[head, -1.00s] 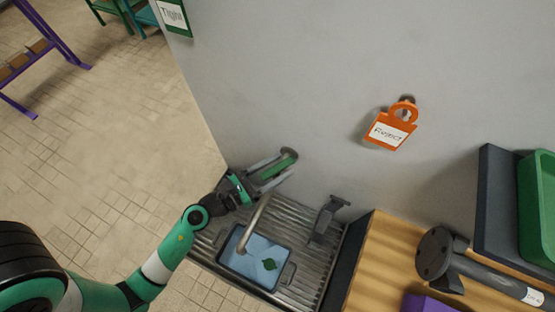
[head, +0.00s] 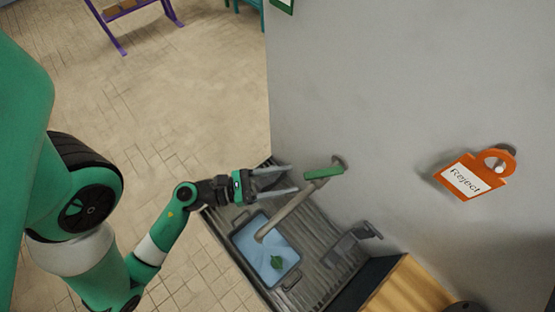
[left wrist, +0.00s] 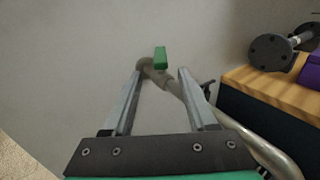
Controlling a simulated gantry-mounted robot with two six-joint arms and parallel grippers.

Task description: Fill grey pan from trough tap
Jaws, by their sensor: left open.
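The grey pan (head: 238,242) sits under the spout in the ribbed metal trough (head: 318,283). Its inside shows a light blue surface with a green leaf-shaped mark. The curved grey tap (head: 290,214) comes from the wall, its spout end over the pan; I see no clear stream. The tap's green lever (head: 323,173) is by the wall. My left gripper (head: 293,179) is open and empty, just short of the lever. In the left wrist view the lever (left wrist: 161,58) shows beyond and between the fingertips (left wrist: 160,72). My right gripper is out of view.
A grey bracket-like fitting (head: 350,243) stands at the trough's right side. An orange "Reject" tag (head: 476,176) hangs on the wall. A wooden counter (head: 412,290) adjoins the trough. A dark flanged pipe (left wrist: 270,50) lies on the counter. Open tiled floor is at left.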

